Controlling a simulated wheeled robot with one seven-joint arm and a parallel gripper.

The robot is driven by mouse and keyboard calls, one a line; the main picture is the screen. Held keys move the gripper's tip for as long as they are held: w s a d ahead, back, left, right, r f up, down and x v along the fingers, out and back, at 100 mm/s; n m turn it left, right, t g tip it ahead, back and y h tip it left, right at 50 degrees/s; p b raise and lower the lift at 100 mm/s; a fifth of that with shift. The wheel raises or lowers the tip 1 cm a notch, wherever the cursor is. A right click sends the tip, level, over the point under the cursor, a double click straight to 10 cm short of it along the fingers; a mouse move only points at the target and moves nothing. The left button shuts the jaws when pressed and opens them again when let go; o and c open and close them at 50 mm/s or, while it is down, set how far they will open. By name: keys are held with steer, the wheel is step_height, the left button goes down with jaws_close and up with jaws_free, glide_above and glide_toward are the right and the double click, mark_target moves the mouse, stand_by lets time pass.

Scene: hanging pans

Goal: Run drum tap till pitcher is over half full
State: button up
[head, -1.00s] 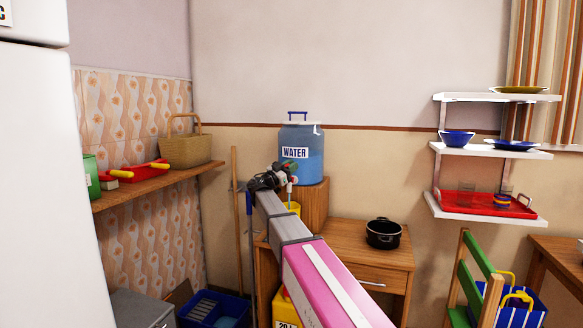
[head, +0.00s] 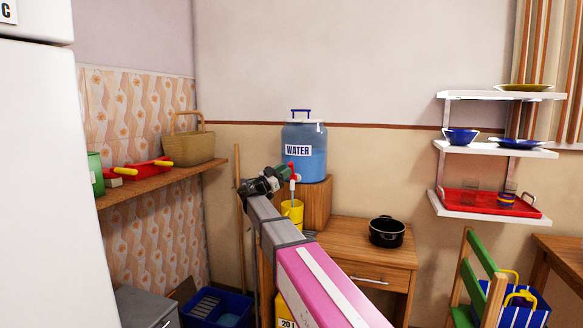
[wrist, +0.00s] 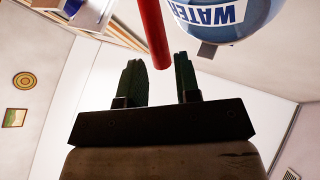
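The blue water drum (head: 306,165), labelled WATER, stands on a wooden block. Its tap has a red lever (head: 292,172) on the drum's front and a pale spout below it. The yellow pitcher (head: 292,212) sits under the spout, partly covered by my arm; its water level is not visible. My gripper (head: 282,174) is just left of the tap. In the wrist view my gripper (wrist: 160,68) has its two dark green fingers apart, with nothing held between them.
A wooden cabinet (head: 345,238) with a black pot (head: 386,231) stands right of the drum. A wooden stick (head: 241,230) leans at the left. A shelf with a basket (head: 187,147) is farther left. A green chair (head: 483,265) and wall shelves (head: 497,152) are at right.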

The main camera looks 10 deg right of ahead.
steer(key=shift+v, duration=2.65)
steer(key=shift+s, duration=0.1)
jaws_close()
steer(key=s+a+f+n+t+y, duration=0.1)
steer(key=s+f+n+t+y, duration=0.25)
steer(key=n, duration=0.85)
steer(key=s+a+f+n+t+y, duration=0.15)
steer(key=s+n+t, duration=0.3)
steer(key=n, duration=0.85)
steer(key=f+x, duration=0.1)
steer(key=x, duration=1.3)
steer(key=shift+w+d+y, duration=0.25)
steer(key=shift+w+y, duration=0.15)
steer(key=shift+w, duration=0.1)
